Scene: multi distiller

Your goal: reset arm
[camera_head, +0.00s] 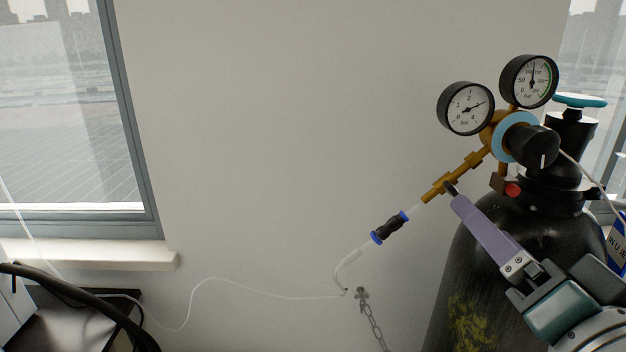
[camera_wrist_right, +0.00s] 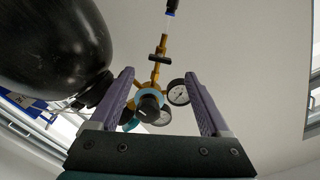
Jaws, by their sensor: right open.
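My right gripper (camera_head: 457,203) reaches in from the lower right, in front of the black gas cylinder (camera_head: 470,270). Its purple fingers point up and left toward the brass outlet stem of the regulator (camera_head: 487,137). In the right wrist view the two fingers (camera_wrist_right: 158,75) stand wide apart with the regulator (camera_wrist_right: 150,100) showing between them. I see nothing gripped; whether a finger touches the stem is unclear. A small dark valve handle (camera_wrist_right: 159,57) crosses the stem beyond the fingertips. My left gripper is not in view.
Two round gauges (camera_head: 465,108) top the regulator, and a teal handwheel (camera_head: 580,101) tops the cylinder. A thin white tube (camera_head: 250,293) runs left from a black-and-blue connector (camera_head: 390,228). A chain (camera_head: 373,325) hangs on the wall. A window (camera_head: 70,110) is at left.

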